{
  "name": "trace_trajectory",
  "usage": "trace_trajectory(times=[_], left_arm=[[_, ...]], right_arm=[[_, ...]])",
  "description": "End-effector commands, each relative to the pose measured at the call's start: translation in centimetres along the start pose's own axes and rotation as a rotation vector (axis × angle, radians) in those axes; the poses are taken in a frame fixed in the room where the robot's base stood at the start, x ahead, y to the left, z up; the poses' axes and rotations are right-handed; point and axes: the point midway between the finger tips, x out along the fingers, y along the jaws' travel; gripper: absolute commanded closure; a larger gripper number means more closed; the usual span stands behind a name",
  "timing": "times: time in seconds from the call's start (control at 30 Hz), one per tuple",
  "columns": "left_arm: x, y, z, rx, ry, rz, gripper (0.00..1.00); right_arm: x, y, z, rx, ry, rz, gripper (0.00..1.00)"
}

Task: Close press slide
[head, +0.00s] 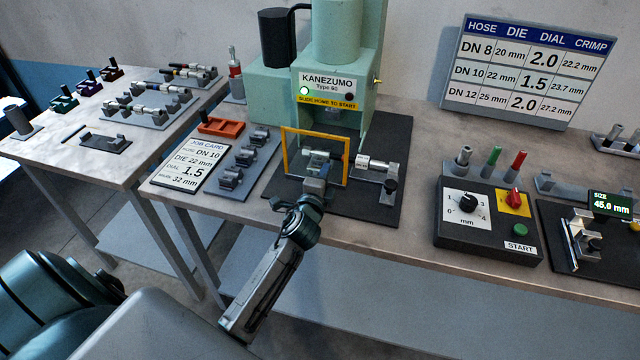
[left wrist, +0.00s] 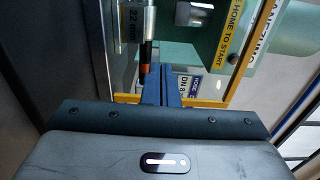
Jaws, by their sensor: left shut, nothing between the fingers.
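The green press (head: 325,75), marked KANEZUMO Type 60, stands at the back of the bench with a green lamp lit. Its label (head: 326,102) reads "SLIDE HOME TO START". The slide has an upright yellow frame (head: 347,162) that stands out in front of the press body. A metal hose fitting (head: 376,165) lies at the slide, to the right of the frame. My left gripper (head: 318,172) is shut and empty at the front of the frame. In the left wrist view its fingers (left wrist: 162,84) overlap the yellow frame (left wrist: 236,62); I cannot tell whether they touch.
A control box (head: 488,218) with dial and START button sits to the right. The job card (head: 187,163) and a dark die rack (head: 238,165) lie to the left. A side table (head: 60,155) holds several fittings. Bare bench shows between press mat and control box.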

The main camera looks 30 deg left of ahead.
Motion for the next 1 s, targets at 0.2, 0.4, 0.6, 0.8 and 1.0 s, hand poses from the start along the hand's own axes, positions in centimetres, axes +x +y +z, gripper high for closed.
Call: trace_trajectory(times=[0.2,0.4,0.6,0.8,1.0], left_arm=[[5.4,-0.1,0.0,0.001,0.000,-0.004,1.00],[9.5,0.0,0.0,0.000,-0.001,-0.003,1.00],[12.3,0.0,0.0,0.000,0.000,-0.002,1.00],[13.6,-0.1,0.0,0.000,0.000,-0.001,1.00],[13.8,-0.3,0.0,0.001,0.001,-0.005,1.00]], right_arm=[[0.6,-0.1,0.1,0.000,0.000,0.000,0.64],[1.4,-0.3,0.2,0.001,0.000,-0.002,0.64],[2.0,-0.8,0.2,0.003,0.000,-0.006,0.64],[2.3,-0.9,0.1,0.003,0.001,-0.008,0.64],[2.2,-0.8,0.3,0.003,-0.001,-0.007,0.64]])
